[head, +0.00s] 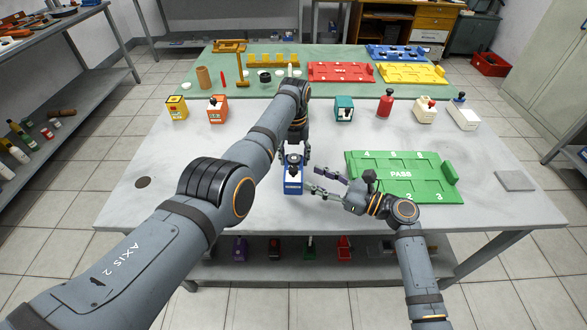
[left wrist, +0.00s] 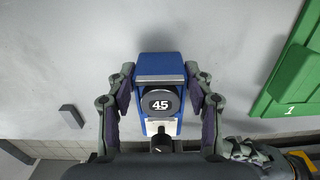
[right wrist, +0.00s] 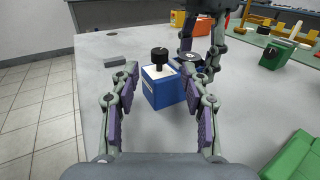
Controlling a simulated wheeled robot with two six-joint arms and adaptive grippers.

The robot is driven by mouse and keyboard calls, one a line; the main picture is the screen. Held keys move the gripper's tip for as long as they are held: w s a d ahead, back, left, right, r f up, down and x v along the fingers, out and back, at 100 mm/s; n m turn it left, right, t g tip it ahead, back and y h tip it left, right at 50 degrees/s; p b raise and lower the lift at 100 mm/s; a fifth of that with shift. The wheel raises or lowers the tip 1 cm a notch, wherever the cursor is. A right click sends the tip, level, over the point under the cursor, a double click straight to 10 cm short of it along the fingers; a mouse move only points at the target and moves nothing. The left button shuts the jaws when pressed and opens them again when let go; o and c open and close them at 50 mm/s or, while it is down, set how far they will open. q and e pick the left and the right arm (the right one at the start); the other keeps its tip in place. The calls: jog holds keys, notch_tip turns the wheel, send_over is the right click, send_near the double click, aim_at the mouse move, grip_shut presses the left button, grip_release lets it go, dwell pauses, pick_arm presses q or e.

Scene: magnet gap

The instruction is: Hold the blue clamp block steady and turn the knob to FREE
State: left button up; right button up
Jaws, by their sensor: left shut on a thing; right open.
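The blue clamp block (head: 293,184) stands upright near the front middle of the white table. It has a white label face and a round grey disc marked 45 (left wrist: 160,102) on top. A black knob (right wrist: 159,56) stands on a short stem at its near end; its pointer setting is too small to read. My left gripper (left wrist: 160,98) is shut on the block, one finger on each side. My right gripper (right wrist: 157,112) is open and empty, to the right of the block in the head view, its fingers pointing at the block and apart from it.
Several coloured blocks, such as an orange one (head: 217,108) and a teal one (head: 343,109), stand in a row farther back. A grey pad (head: 515,180) lies at the right. The table's front left is mostly clear.

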aim_at(297, 171)
jog(key=x, duration=0.7)
jog(key=shift+w+a, duration=0.15)
jog(key=shift+a, duration=0.2)
jog(key=shift+c, duration=0.4)
